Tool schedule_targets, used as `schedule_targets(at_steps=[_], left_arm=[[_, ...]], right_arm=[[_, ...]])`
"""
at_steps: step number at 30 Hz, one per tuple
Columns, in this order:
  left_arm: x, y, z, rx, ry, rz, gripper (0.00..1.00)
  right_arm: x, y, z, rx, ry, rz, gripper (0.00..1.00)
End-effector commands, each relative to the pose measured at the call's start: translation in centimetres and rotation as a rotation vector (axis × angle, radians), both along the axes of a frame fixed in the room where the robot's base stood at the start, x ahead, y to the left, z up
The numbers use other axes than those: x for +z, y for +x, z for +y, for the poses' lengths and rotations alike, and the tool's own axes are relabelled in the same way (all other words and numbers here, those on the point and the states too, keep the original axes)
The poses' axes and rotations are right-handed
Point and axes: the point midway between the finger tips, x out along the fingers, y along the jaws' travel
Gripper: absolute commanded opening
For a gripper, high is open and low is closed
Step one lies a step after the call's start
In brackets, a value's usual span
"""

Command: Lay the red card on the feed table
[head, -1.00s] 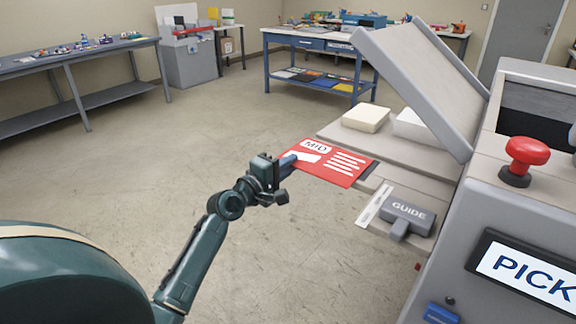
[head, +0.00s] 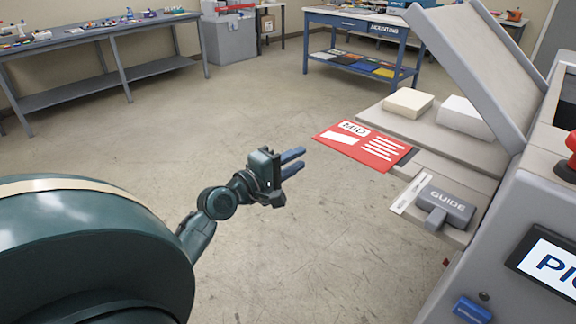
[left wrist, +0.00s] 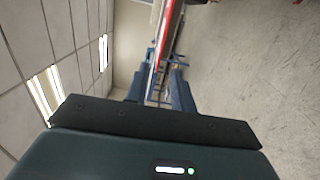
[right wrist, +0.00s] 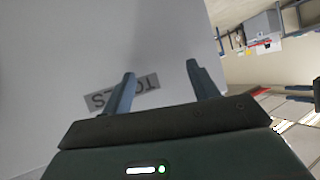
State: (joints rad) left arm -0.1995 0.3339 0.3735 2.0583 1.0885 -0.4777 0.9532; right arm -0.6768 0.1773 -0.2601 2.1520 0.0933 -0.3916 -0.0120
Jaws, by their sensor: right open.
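My left gripper (head: 301,160) is open and empty, a small gap to the left of the card. In the left wrist view the card (left wrist: 173,25) shows edge-on, ahead of the open fingers (left wrist: 158,88). My right gripper (right wrist: 162,72) is open and empty, facing a plain grey surface with a lettered label (right wrist: 122,94); it is not in the head view.
The grey GUIDE block (head: 447,205) and a white scale strip (head: 411,193) sit in front of the card. Cream (head: 408,102) and white (head: 464,117) blocks stand behind it. A raised grey panel (head: 480,75) leans over the table's right side. Floor to the left is clear.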

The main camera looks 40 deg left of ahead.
Motion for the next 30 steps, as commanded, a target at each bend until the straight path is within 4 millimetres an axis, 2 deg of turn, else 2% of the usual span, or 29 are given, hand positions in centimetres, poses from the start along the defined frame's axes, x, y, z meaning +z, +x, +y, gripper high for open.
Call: schedule_targets(at_steps=[3,10,11,14,17,18,22,24,27,30], left_arm=[[-0.1,-1.3,0.2,0.0,0.002,0.001,0.24],[-0.1,-2.0,0.2,-0.001,0.006,0.001,0.24],[-0.3,-2.1,0.0,-0.003,0.017,0.006,0.24],[-2.8,-2.5,-1.8,-0.02,0.123,0.049,0.24],[-7.6,-3.9,-5.5,-0.076,0.362,0.118,0.24],[-9.8,-4.9,-7.5,-0.114,0.484,0.144,0.24],[-15.6,-9.0,-14.2,-0.271,0.884,0.176,0.24],[-17.7,-11.4,-17.4,-0.358,1.069,0.161,0.24],[-19.3,-14.3,-21.0,-0.46,1.277,0.117,0.24],[-20.0,-16.1,-23.2,-0.521,1.407,0.075,0.24]], right_arm=[[0.1,0.1,0.1,-0.001,0.007,-0.006,0.59],[0.2,0.1,0.1,-0.002,0.011,-0.008,0.59],[0.2,0.1,0.1,-0.003,0.012,-0.007,0.59],[0.2,0.2,0.1,-0.004,0.014,-0.007,0.59],[0.2,0.2,0.1,-0.006,0.015,-0.007,0.59],[0.2,0.2,0.2,-0.006,0.016,-0.007,0.59],[0.2,0.1,0.1,-0.007,0.015,-0.006,0.59],[0.2,0.1,0.1,-0.007,0.015,-0.005,0.59],[0.1,0.1,0.1,-0.007,0.015,-0.004,0.59],[0.1,0.1,0.1,-0.008,0.014,-0.003,0.59]])
